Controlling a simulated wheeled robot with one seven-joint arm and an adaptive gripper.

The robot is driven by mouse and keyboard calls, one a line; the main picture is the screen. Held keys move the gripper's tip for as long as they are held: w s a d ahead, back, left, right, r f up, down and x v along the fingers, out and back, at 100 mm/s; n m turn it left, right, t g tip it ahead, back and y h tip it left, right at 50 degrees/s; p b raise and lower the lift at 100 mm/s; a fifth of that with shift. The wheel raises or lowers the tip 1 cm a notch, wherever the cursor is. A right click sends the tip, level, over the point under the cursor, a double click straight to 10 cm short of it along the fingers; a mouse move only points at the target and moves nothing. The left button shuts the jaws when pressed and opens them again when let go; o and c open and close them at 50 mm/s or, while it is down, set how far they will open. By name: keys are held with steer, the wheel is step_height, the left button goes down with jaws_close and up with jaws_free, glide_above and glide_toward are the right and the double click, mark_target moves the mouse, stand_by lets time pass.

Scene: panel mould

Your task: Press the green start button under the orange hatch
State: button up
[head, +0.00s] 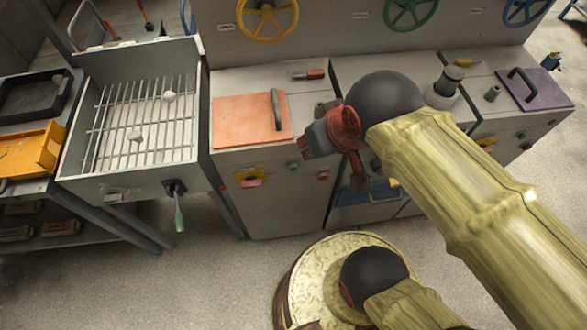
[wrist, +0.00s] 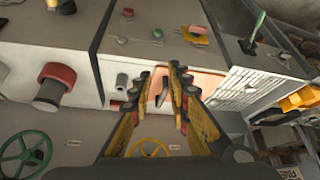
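The orange hatch (head: 240,122) lies closed on top of the middle cabinet, with a dark bar handle (head: 276,108) near its right edge. Below it, on the cabinet's front, is the small green button (head: 293,166). It also shows in the wrist view (wrist: 157,33), uncovered. A yellow plate with a red button (head: 250,178) is to its left and another red button (head: 323,175) to its right. My gripper (wrist: 162,72) is open, with a gap between its fingertips, and holds nothing visible. Its fingers partly hide the hatch (wrist: 208,82) in the wrist view.
A grated tray (head: 140,130) with pale lumps and a green-handled lever (head: 179,215) stand left. A red-tipped item (head: 308,74) lies behind the hatch. Handwheels (head: 267,15) line the back wall. A purple hatch (head: 540,90) is at right. Floor in front is clear.

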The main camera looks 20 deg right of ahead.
jaws_close()
stand_by(1.2)
